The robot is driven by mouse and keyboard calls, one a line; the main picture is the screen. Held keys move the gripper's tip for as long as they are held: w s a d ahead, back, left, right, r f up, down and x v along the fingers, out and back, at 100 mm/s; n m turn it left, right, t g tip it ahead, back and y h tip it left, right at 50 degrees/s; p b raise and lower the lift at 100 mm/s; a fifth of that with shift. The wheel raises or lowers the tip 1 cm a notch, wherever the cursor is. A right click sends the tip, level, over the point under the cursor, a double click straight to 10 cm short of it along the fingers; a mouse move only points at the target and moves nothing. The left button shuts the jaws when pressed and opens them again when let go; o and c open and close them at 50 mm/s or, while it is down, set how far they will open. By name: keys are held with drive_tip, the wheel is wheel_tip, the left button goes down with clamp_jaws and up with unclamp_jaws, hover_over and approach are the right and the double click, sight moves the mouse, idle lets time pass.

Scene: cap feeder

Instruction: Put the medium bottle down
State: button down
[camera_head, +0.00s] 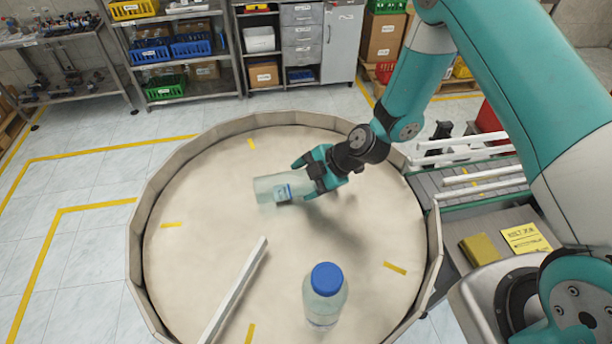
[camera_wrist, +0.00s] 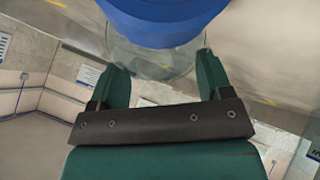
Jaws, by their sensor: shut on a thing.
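My gripper (camera_head: 309,178) is shut on a clear, pale bottle (camera_head: 272,190) with a small label, over the round turntable. The bottle is tilted to nearly lying, its base end pointing left in the head view. In the wrist view the bottle (camera_wrist: 155,62) is between the green fingers, with a big blue cap (camera_wrist: 165,18) filling the top. I cannot tell whether the bottle touches the surface. Its cap is hidden in the head view.
A second clear bottle with a blue cap (camera_head: 326,280) stands upright at the turntable's front. A white bar (camera_head: 236,290) crosses the front left part. The round table has a raised rim (camera_head: 137,235). Its left part is clear. A conveyor (camera_head: 470,180) adjoins at the right.

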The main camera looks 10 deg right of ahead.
unclamp_jaws()
drive_tip(key=b+v, duration=0.4)
drive_tip(key=v, duration=0.7)
drive_tip(key=s+r+m+g+h, duration=0.1)
drive_tip(key=s+r+m, duration=0.4)
drive_tip(key=s+r, duration=0.1)
drive_tip(key=s+a+r+m+g+h, duration=0.1)
drive_tip(key=s+r+m, duration=0.4)
drive_tip(key=s, duration=0.3)
drive_tip(key=s+r+m+g+h, duration=0.1)
drive_tip(key=s+r+m, duration=0.4)
drive_tip(key=s+r, duration=0.1)
drive_tip(key=shift+s+a+r+m+h, duration=0.3)
drive_tip(key=shift+s+a+m+h, duration=0.1)
drive_tip(key=shift+s, duration=0.2)
drive_tip(key=shift+f, duration=0.1)
